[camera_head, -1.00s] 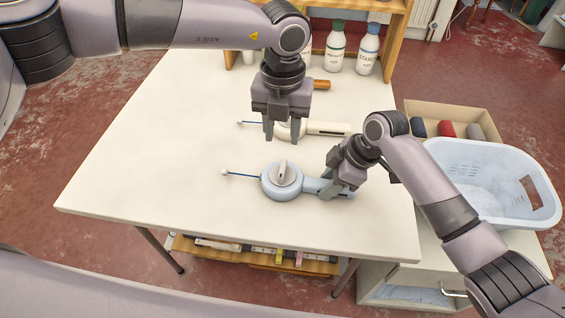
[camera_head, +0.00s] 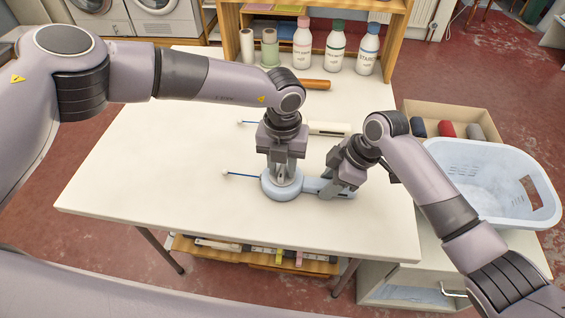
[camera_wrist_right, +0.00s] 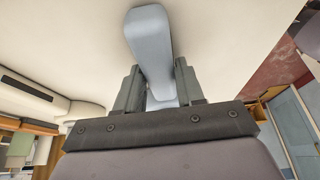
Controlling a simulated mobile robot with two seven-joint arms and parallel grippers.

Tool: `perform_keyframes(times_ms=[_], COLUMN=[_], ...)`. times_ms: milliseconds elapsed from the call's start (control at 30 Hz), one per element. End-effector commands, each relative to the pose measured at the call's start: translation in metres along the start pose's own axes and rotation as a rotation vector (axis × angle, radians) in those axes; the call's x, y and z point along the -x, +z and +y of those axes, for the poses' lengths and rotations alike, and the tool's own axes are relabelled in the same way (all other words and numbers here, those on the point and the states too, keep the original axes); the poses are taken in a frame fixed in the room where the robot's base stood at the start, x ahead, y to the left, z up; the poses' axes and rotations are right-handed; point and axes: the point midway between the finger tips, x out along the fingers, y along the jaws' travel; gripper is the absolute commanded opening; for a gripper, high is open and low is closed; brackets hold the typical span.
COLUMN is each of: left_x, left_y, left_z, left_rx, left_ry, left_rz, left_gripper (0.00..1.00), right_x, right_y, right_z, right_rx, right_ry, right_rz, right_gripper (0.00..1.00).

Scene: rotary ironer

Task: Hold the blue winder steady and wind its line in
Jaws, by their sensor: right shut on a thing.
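The blue winder (camera_head: 276,193) lies on the cream table, with a knob on top of its round body and a flat handle pointing right. Its dark blue line (camera_head: 242,175) runs out to the left and ends in a white bead (camera_head: 225,171). My right gripper (camera_head: 333,190) is shut on the winder's handle, which shows between the fingers in the right wrist view (camera_wrist_right: 150,45). My left gripper (camera_head: 284,172) points down over the round body, its fingers around the knob and mostly hiding it. Whether they squeeze it is unclear.
A white winder (camera_head: 328,128) with its own line lies behind, partly hidden by my left arm. Bottles (camera_head: 335,48) and an orange-brown roller (camera_head: 314,84) are at the back. A laundry basket (camera_head: 490,165) stands right. The table's left side is clear.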

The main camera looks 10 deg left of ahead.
Motion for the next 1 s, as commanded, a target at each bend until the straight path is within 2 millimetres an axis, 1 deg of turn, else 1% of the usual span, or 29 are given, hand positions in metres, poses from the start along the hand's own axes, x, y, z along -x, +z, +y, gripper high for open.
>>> perform_keyframes(times_ms=[33, 67, 100, 367, 567, 767, 1000], left_x=[0.0001, 0.0002, 0.0002, 0.0003, 0.0002, -0.0001, -0.0002], left_y=[-0.0001, -0.0001, -0.0001, -0.0002, -0.0007, -0.0008, -0.0009], left_z=[0.0, 0.0, 0.0, 0.0001, -0.0001, -0.0003, -0.0004], left_rx=[0.0, 0.0, 0.0, -0.009, -0.073, -0.209, -0.433], left_ry=[0.0, 0.0, 0.0, 0.0, -0.001, -0.002, 0.0], left_rz=[0.0, 0.0, 0.0, 0.001, 0.003, 0.003, 0.003], left_gripper=[0.13, 0.04, 0.0, 0.0, 0.0, 0.0, 0.0], right_x=[0.0003, 0.0003, 0.0003, 0.0003, 0.0002, 0.0002, 0.0002], right_y=[-0.0004, -0.0004, -0.0004, -0.0003, -0.0002, 0.0, 0.0001], right_z=[0.0002, 0.0002, 0.0002, 0.0002, 0.0002, 0.0002, 0.0003], right_rx=[0.0, 0.0, 0.0, 0.0, 0.0, 0.0, 0.0], right_ry=[0.001, 0.001, 0.001, 0.001, 0.001, 0.001, 0.001], right_rz=[0.001, 0.001, 0.001, 0.001, 0.0, 0.0, 0.0], right_gripper=[0.01, 0.01, 0.01, 0.01, 0.01, 0.01, 0.01])
